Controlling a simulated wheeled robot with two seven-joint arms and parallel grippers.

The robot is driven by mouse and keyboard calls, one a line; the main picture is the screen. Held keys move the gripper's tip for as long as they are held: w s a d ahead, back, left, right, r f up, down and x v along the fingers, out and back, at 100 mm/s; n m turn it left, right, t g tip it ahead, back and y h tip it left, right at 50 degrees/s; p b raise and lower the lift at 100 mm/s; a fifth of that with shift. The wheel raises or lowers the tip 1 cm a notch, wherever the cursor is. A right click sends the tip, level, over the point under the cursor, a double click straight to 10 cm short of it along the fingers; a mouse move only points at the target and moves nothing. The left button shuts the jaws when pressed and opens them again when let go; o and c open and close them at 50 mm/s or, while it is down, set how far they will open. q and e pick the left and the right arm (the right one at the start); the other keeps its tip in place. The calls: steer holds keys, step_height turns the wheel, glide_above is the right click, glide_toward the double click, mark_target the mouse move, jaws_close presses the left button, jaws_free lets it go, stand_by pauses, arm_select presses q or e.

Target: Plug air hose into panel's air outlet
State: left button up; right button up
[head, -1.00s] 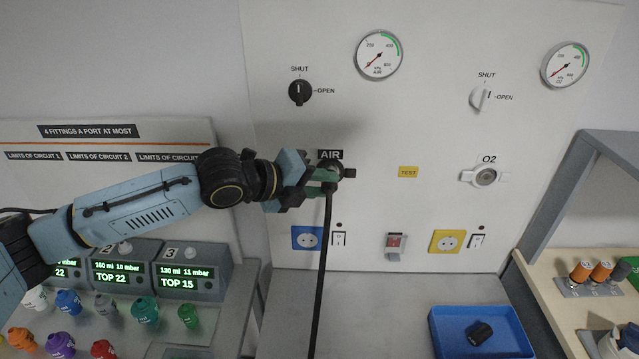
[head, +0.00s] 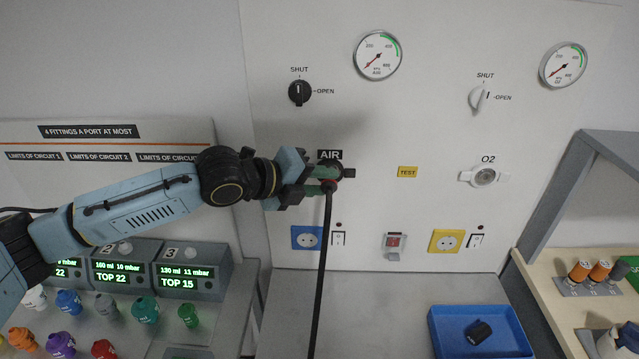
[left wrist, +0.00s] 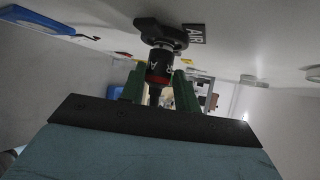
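The wall panel's air outlet (head: 348,173) is a dark fitting beside the AIR label, and it also shows in the left wrist view (left wrist: 160,34). The air hose (head: 323,245) is black and hangs down from its plug. The plug, black with a red ring (left wrist: 159,68), sits in line with the outlet and against it; how deep it is seated I cannot tell. My left gripper (head: 326,181) is at the plug, its green fingers on either side of the plug's rear end with narrow gaps showing. It looks slightly open. My right gripper is out of view.
The AIR valve knob (head: 299,93) is above, with its white mark upright towards SHUT. The O2 outlet (head: 485,177) is to the right. Sockets and switches sit below. A blue tray (head: 440,340) holding a black part stands on the counter. Coloured fittings and displays are at left.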

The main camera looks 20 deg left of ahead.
arm_select(q)
steer(key=o, duration=0.4)
steer(key=shift+w, duration=0.2)
steer(key=shift+s, duration=0.15)
steer(key=shift+f, duration=0.1)
steer(key=v, duration=1.3)
steer(key=shift+s, duration=0.15)
